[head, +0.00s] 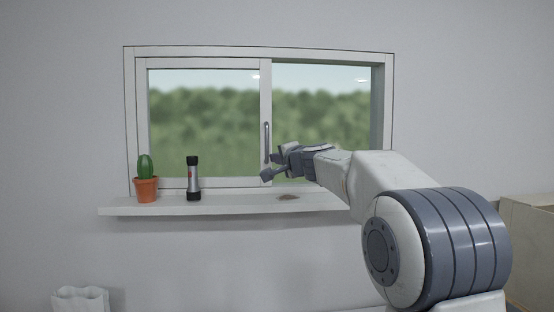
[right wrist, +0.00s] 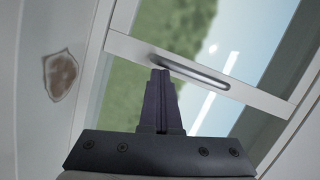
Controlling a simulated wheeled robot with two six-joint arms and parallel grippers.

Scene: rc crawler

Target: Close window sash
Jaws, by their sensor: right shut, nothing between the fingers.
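The white window sash (head: 206,182) covers the left part of the window frame (head: 388,110). The right part of the opening has no sash in front of it. A grey bar handle (head: 267,142) stands upright on the sash's right stile; in the right wrist view the handle (right wrist: 185,68) lies just beyond my fingertips. My right gripper (head: 270,165) is near the lower end of the handle, and in the right wrist view its fingers (right wrist: 161,73) are together and empty. I cannot tell whether the fingertips touch the handle or stile. My left gripper is not in view.
A brown patch (head: 288,197) lies on the sill below my gripper. A box (head: 530,225) stands at far right, a white bag (head: 80,299) at lower left.

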